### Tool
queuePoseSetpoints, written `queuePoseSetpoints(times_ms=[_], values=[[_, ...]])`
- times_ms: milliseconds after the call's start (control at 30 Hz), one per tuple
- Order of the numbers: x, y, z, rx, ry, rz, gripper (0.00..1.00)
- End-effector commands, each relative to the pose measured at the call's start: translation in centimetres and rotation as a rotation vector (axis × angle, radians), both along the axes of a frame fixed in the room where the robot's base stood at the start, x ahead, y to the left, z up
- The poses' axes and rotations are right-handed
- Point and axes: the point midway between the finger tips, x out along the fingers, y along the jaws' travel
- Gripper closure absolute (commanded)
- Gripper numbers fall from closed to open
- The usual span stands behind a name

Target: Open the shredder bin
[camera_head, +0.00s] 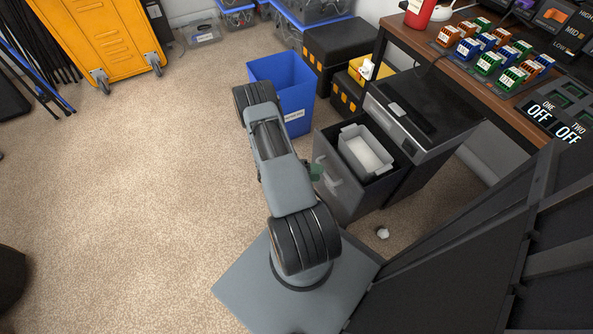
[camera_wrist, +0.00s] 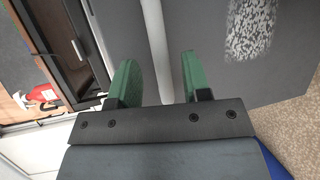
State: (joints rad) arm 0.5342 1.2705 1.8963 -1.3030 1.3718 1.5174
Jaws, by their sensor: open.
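The shredder (camera_head: 425,115) is a dark box with a grey-black top beside the desk. Its bin (camera_head: 340,188) is pulled out from its front, and a white inner container (camera_head: 365,152) shows inside it. My gripper (camera_wrist: 160,62) is open, with its green fingers apart. In the wrist view, a pale bar-like handle (camera_wrist: 156,40) on the bin's grey front panel (camera_wrist: 205,25) lies between the fingers, with gaps on both sides. A window (camera_wrist: 251,28) shows shredded paper.
A blue bin (camera_head: 296,100) stands just behind my arm. Black and yellow boxes (camera_head: 338,48) stand beyond it. The wooden desk (camera_head: 430,50) is at the right. A crumpled white piece (camera_head: 382,232) lies on the floor. The carpet (camera_head: 130,180) at left is clear.

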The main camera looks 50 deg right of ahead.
Motion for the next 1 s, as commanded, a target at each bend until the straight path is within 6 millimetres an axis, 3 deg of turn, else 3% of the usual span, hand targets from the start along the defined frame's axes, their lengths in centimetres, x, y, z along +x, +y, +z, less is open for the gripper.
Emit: queuePoseSetpoints(times_ms=[200,500,1000], values=[[3.4,3.2,1.1,-0.001,-0.002,0.005,0.56],[6.3,6.0,1.7,-0.001,-0.001,0.003,0.56],[7.0,6.7,1.9,0.000,0.000,0.000,0.56]])
